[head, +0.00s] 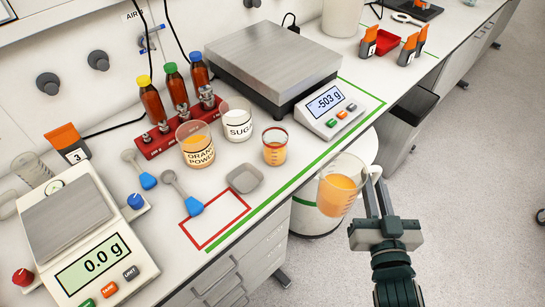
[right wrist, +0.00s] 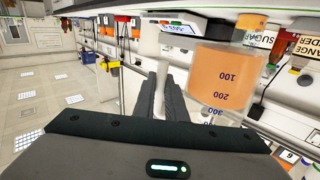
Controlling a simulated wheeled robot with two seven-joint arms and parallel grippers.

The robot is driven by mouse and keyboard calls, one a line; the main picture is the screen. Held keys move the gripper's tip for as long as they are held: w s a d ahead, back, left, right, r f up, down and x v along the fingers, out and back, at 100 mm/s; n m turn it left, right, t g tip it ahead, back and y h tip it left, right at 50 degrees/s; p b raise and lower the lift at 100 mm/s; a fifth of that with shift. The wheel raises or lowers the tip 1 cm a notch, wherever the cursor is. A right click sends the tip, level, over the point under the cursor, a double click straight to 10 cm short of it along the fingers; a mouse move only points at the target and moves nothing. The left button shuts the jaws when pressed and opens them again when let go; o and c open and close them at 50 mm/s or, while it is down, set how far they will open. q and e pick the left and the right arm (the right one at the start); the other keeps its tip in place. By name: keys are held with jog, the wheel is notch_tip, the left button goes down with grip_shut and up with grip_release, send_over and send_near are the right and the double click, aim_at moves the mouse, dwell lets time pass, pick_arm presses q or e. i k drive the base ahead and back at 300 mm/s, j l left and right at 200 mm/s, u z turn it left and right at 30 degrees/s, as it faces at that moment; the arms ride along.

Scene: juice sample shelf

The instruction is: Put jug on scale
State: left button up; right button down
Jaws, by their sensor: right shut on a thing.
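The clear jug (head: 340,192) holds orange liquid and hangs just off the bench's front edge in the head view. My right gripper (head: 376,188) is shut on its pale handle, to the right of the jug body. In the right wrist view the jug (right wrist: 222,80) shows volume marks, beside my right fingers (right wrist: 165,95). A large scale (head: 275,62) with a bare steel plate reads -503 g at the back of the bench. A smaller scale (head: 68,218) reading 0.0 g stands at the left, its plate empty. My left gripper is out of view.
A small orange-filled beaker (head: 274,150), a sugar jar (head: 237,122) and an orange powder jar (head: 197,150) stand left of the large scale's display. Brown bottles (head: 173,85) sit in a red rack behind them. A white bucket (head: 318,215) stands below the bench edge.

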aim_at(292, 56)
jog(key=i+l, duration=0.15)
jog(key=l, duration=0.2)
jog(key=i+l, duration=0.15)
jog(key=l, duration=0.2)
jog(key=i+l, duration=0.1)
jog(key=l, duration=0.25)
jog(key=i+l, duration=0.15)
jog(key=l, duration=0.2)
jog(key=i+l, duration=0.15)
jog(key=l, duration=0.2)
jog(key=i+l, duration=0.15)
jog(key=l, duration=0.2)
jog(key=u, duration=1.55)
